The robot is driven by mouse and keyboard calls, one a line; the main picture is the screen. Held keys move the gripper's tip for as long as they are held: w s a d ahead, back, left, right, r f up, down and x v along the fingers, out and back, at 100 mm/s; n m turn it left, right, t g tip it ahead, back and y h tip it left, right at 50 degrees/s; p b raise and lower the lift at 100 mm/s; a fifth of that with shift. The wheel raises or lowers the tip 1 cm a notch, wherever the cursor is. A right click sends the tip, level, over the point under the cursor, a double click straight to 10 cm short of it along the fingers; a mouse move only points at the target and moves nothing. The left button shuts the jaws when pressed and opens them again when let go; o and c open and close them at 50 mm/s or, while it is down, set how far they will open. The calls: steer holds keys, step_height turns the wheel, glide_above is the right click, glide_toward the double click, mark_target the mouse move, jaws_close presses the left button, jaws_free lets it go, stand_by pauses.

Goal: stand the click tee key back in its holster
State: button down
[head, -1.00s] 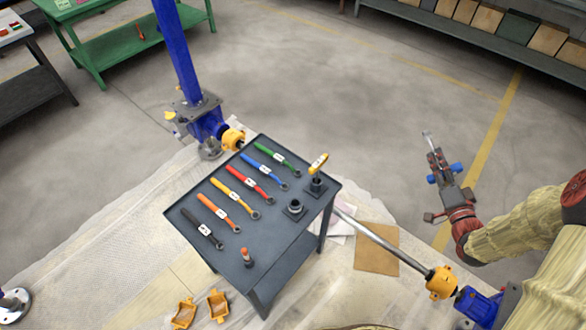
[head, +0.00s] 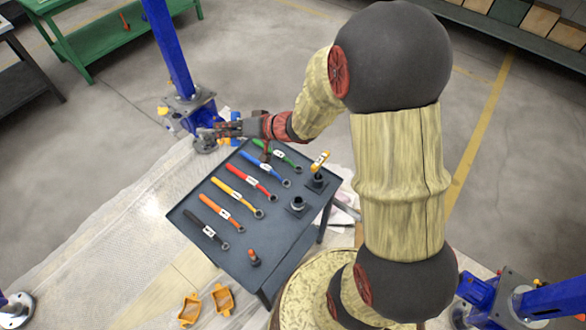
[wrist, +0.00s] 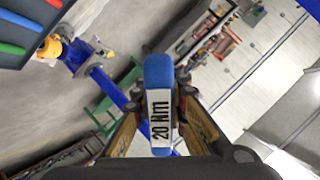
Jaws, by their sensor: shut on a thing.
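The click tee key has a blue crossbar handle with a white "20 Nm" label, filling the middle of the wrist view (wrist: 159,75). My gripper (head: 232,129) is shut on this handle, whose blue ends show on both sides of the fingers in the head view. The gripper lies roughly level by the table's far left corner, in front of the blue jack's foot. The key's shaft is hard to make out against the jack. An empty black holster (head: 297,204) stands on the table's right side. Beside it, a second holster (head: 317,181) holds a yellow tee key (head: 320,161).
The dark table (head: 240,242) carries a row of coloured wrenches and a small orange-topped tool (head: 254,256). A blue post (head: 174,50) rises behind the gripper. Orange brackets (head: 222,298) lie on the floor in front. My arm blocks the view right of the table.

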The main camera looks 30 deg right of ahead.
steer(key=s+a+f+n+g+h+p, duration=0.2)
steer(key=s+f+g, duration=0.35)
steer(key=s, duration=0.75)
steer(key=s+d+f+m+g+h+p, duration=0.1)
steer(key=s+d+f+m+g+h, duration=0.2)
steer(key=d+m, duration=0.5)
steer(key=s+d+f+m+g+h, duration=0.1)
steer(key=d+f+m+g+h, duration=0.15)
steer(key=d+f+m, duration=0.5)
steer(key=f+b, duration=0.1)
steer(key=d+f+n+b, duration=0.1)
steer(key=b, duration=0.1)
steer(key=f+b, duration=0.1)
steer(key=shift+s+d+f+n+b, duration=0.25)
steer(key=shift+f+n+b, duration=0.05)
steer(key=shift+n, duration=0.05)
steer(key=shift+f, duration=0.25)
steer(key=shift+f+b, duration=1.7)
steer(key=shift+f, duration=0.95)
